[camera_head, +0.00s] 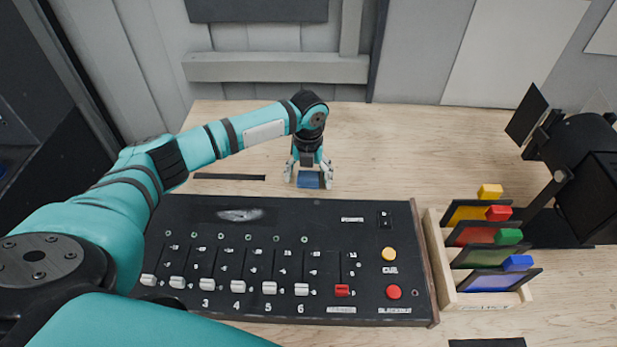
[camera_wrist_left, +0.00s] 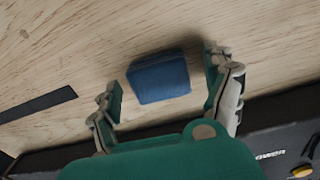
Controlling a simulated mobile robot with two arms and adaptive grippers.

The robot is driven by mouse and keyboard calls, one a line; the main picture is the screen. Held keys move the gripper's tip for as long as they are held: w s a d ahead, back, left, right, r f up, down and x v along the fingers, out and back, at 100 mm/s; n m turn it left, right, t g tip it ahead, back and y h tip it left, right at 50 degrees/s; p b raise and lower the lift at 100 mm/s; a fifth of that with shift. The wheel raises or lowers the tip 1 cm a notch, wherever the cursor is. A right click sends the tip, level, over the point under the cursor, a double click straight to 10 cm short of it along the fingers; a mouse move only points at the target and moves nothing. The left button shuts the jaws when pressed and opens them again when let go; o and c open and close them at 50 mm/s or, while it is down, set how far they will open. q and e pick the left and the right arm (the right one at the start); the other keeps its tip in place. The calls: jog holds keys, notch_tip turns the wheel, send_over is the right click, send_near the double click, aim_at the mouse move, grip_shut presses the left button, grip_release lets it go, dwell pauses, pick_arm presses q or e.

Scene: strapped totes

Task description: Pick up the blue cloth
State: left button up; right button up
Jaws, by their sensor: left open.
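The blue cloth (camera_head: 309,180) is a small folded block lying on the wooden table, just behind the black control panel. My left gripper (camera_head: 308,178) points down over it in the head view, with a finger to each side. In the left wrist view the cloth (camera_wrist_left: 159,77) sits between and a little beyond the two open fingers (camera_wrist_left: 166,86) of that gripper. Gaps show on both sides of the cloth, so the fingers do not appear to touch it. My right gripper is not in either view.
The black panel (camera_head: 225,215) with sliders and buttons lies in front of the cloth. A wooden rack (camera_head: 442,270) with coloured-tabbed cards stands at its right. A dark strip (camera_head: 229,177) lies left of the cloth. A black device (camera_head: 588,160) stands far right. The table right of the cloth is clear.

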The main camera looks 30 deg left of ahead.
aim_at(309, 176)
pick_arm(q)
jog(key=shift+c, duration=0.2)
jog(key=c, duration=1)
notch_tip(309, 176, up, 9)
jog(key=shift+b, duration=1.1)
jog(key=shift+r, duration=0.55)
